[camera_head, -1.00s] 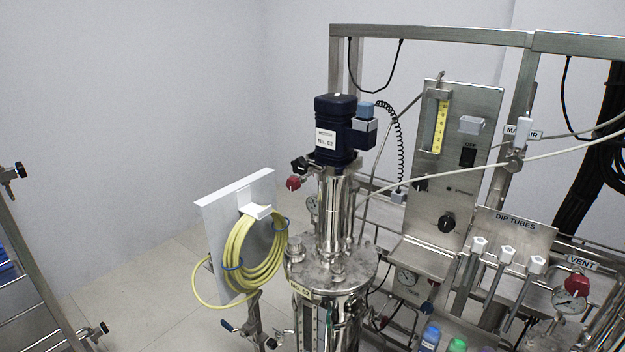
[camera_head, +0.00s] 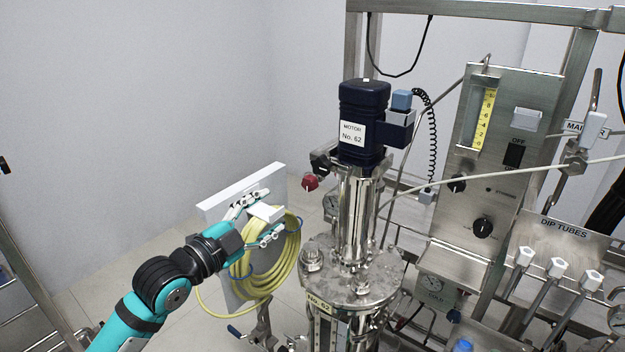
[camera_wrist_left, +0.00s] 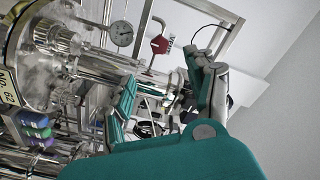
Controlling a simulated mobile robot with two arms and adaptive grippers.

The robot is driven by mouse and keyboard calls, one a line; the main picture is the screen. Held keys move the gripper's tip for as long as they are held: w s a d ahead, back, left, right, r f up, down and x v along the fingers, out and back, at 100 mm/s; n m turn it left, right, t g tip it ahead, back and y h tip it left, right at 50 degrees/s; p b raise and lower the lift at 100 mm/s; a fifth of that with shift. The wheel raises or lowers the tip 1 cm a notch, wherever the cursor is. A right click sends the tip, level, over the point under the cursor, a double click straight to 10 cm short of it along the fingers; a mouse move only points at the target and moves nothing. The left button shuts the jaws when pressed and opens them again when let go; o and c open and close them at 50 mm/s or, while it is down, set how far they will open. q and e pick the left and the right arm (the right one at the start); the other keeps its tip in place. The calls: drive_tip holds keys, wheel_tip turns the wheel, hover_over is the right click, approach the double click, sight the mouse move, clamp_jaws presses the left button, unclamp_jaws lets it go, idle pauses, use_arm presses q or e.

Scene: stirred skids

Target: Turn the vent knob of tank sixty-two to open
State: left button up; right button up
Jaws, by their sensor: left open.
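The red vent knob (camera_head: 310,182) sits on the left side of tank sixty-two, behind its steel column. Tank sixty-two (camera_head: 352,265) carries a dark blue motor (camera_head: 364,122) marked No. 62. My left gripper (camera_head: 270,212) is open and empty, in front of the yellow hose coil and left of the knob, apart from it. Its two fingers also show in the left wrist view (camera_wrist_left: 162,68). I cannot read the knob's setting. My right gripper is out of view.
A yellow hose coil (camera_head: 240,275) hangs on a white panel (camera_head: 272,178) close around my left gripper. A round gauge (camera_wrist_left: 121,33) is beside the knob. A steel control panel (camera_head: 500,200) and dip tubes (camera_head: 557,268) stand right. The floor at left is partly clear.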

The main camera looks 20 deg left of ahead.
sight(307, 185)
use_arm(q)
drive_tip(key=p+x, duration=0.3)
drive_tip(key=x, duration=1)
drive_tip(key=shift+w, duration=0.35)
drive_tip(key=shift+w+d+f+p, duration=0.2)
drive_tip(key=shift+w+p, duration=0.1)
drive_tip(key=shift+w, duration=0.25)
drive_tip(key=shift+c, duration=0.6)
clamp_jaws()
